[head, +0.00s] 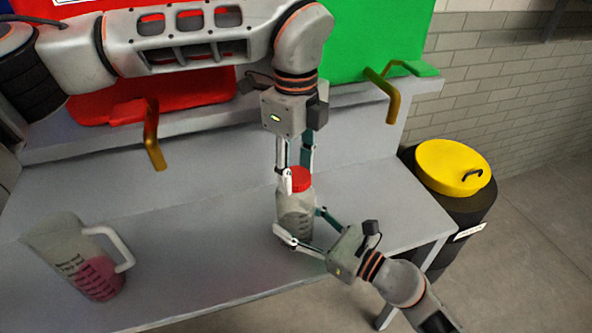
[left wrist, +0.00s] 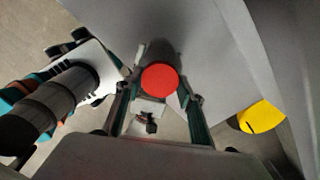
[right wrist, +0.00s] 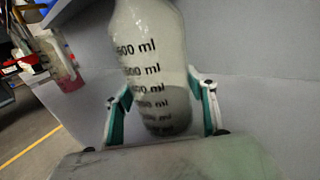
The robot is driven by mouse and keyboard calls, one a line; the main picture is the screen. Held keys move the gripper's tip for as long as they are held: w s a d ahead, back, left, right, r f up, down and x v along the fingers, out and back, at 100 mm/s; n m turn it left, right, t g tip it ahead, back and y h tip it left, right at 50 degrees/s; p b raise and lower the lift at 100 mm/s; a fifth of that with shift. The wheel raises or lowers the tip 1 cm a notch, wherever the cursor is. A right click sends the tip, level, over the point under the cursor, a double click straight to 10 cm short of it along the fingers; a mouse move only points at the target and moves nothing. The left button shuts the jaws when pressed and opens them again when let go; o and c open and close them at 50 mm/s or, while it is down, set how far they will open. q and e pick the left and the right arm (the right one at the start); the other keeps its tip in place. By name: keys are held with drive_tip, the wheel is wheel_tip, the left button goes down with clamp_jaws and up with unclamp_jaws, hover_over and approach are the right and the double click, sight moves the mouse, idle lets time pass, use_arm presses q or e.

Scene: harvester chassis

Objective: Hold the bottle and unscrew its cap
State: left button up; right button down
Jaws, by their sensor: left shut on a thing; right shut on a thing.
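The bottle (head: 295,212) stands upright on the grey bench, translucent with dark volume marks and some grey content low inside. Its red cap (head: 300,179) is on top. My left gripper (head: 296,180) comes down from above and is shut on the cap; the cap also shows between its fingers in the left wrist view (left wrist: 159,77). My right gripper (head: 300,228) comes from the lower right and is shut around the bottle's lower body, which fills the middle of the right wrist view (right wrist: 155,70).
A measuring jug (head: 75,255) with pink liquid stands at the left of the bench (head: 190,215). Brass taps (head: 152,135) hang from red and green containers behind. A black bin with a yellow lid (head: 453,167) stands right of the bench. The bench between jug and bottle is clear.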

sight(296, 176)
use_arm(q)
drive_tip(key=shift+r, duration=0.9)
drive_tip(key=shift+r, duration=2)
use_arm(e)
drive_tip(key=c, duration=0.7)
unclamp_jaws()
